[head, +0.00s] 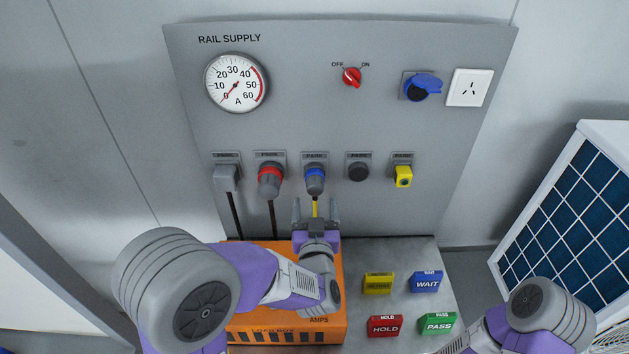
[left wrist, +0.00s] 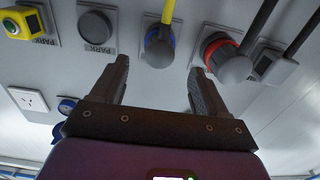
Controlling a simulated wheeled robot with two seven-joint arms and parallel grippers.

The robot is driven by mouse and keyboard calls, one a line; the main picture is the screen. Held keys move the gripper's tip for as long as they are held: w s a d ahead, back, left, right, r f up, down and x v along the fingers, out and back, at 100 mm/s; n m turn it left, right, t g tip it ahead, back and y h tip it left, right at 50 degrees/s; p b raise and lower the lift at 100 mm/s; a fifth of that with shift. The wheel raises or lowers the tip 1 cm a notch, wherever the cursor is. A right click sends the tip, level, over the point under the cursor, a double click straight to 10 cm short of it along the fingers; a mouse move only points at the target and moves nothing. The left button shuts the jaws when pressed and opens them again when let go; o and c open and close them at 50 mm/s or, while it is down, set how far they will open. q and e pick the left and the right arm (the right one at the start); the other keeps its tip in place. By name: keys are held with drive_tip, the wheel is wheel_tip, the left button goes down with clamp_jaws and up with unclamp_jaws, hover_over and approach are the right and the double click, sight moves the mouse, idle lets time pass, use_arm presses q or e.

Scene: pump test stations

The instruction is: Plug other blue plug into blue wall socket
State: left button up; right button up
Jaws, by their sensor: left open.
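The blue plug (head: 315,182) with a yellow cable sits in the middle park holder of the grey panel; it also shows in the left wrist view (left wrist: 158,48). The blue wall socket (head: 422,87) is at the panel's upper right, with its blue lid raised over a dark round face. It is partly visible in the left wrist view (left wrist: 67,105). My left gripper (head: 316,207) is open and empty just below the blue plug. In the left wrist view its fingers (left wrist: 159,72) stand apart, short of the plug. My right gripper is out of view.
An orange load box (head: 260,326) stands below. Coloured tags lie on the metal shelf (head: 400,255). A solar panel (head: 575,220) is at right.

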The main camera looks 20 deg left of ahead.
sight(315, 192)
use_arm(q)
drive_tip(key=shift+b+x, duration=0.35)
drive_tip(key=shift+x, duration=3.9)
drive_tip(key=shift+c, duration=0.3)
clamp_jaws()
drive_tip(key=shift+v, duration=3)
